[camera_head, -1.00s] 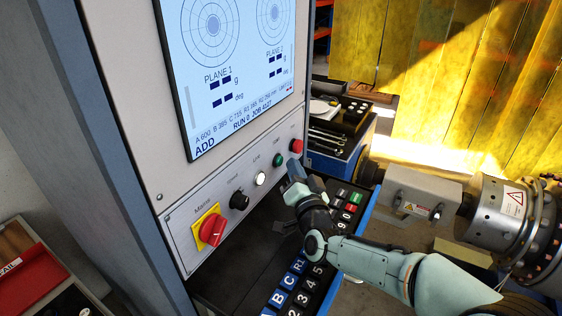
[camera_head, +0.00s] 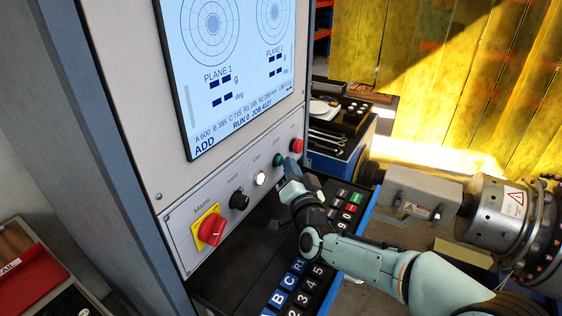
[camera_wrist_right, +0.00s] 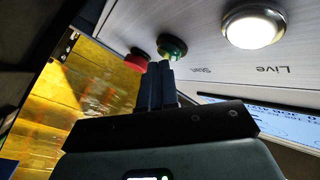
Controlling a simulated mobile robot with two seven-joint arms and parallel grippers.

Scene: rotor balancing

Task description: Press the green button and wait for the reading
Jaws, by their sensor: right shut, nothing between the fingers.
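The green button (camera_head: 278,160) is on the sloped control strip of the cabinet, between the white lit Live button (camera_head: 260,179) and the red button (camera_head: 296,146). My right gripper (camera_head: 289,164) is shut and empty, with its tips right by the green button. In the right wrist view the shut fingers (camera_wrist_right: 157,76) point at the green button (camera_wrist_right: 172,46) and overlap its lower edge. I cannot tell whether they touch it. The screen (camera_head: 232,62) shows two round plots, dark dashes for both planes, and "RUN 0". My left gripper is not in view.
A red rotary switch on a yellow plate (camera_head: 207,228) and a black knob (camera_head: 238,201) sit further left on the strip. A keypad tray (camera_head: 300,280) lies below my right arm. A metal spindle (camera_head: 490,212) stands at the right.

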